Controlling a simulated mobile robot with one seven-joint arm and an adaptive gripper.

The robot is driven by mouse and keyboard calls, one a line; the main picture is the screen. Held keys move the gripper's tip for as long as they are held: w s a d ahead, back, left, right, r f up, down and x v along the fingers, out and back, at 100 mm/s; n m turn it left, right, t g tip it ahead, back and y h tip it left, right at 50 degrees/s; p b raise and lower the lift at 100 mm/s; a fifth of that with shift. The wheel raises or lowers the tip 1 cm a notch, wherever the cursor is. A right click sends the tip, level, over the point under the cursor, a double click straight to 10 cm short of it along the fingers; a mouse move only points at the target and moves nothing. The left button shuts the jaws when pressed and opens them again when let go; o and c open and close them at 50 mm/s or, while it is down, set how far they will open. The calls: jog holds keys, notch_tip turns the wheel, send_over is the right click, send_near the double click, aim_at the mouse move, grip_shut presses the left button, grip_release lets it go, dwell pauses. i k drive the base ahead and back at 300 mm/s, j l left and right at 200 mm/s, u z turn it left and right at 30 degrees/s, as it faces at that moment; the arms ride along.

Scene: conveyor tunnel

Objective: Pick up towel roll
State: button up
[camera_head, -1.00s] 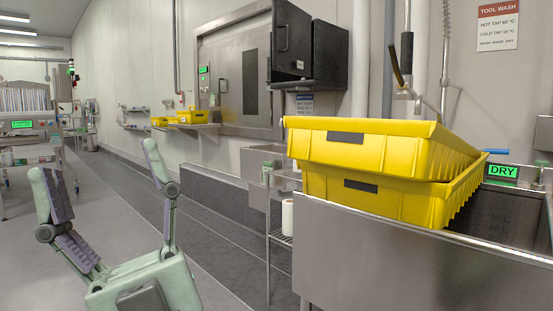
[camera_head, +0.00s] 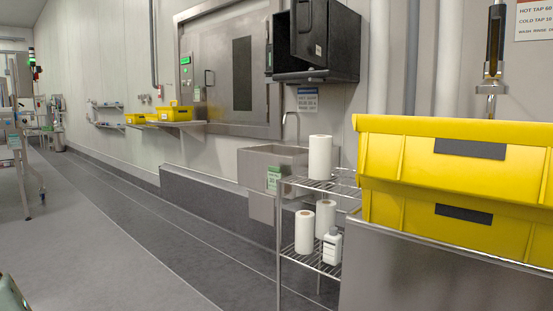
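A tall white towel roll (camera_head: 320,157) stands upright on the upper level of a wire rack (camera_head: 279,270). Two shorter white rolls stand on the lower level, one at the front left (camera_head: 304,233) and one just behind it to the right (camera_head: 325,218). Only a pale green piece of my gripper or arm (camera_head: 10,297) shows in the bottom left corner, far from the rolls. Its fingers are out of the picture, so I cannot tell whether it is open.
A small white bottle (camera_head: 332,247) stands beside the lower rolls. Stacked yellow bins (camera_head: 400,160) sit on a steel counter (camera_head: 400,275) right of the rack. A steel hand sink (camera_head: 262,172) is behind it. The floor (camera_head: 110,250) to the left is clear.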

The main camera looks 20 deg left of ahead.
aim_at(320, 153)
jog(key=i+j+u, duration=0.15)
jog(key=i+j+z, duration=0.2)
jog(key=i+j, duration=0.65)
jog(key=i, duration=0.75)
jog(key=l+z, duration=0.05)
jog(key=l, duration=0.05)
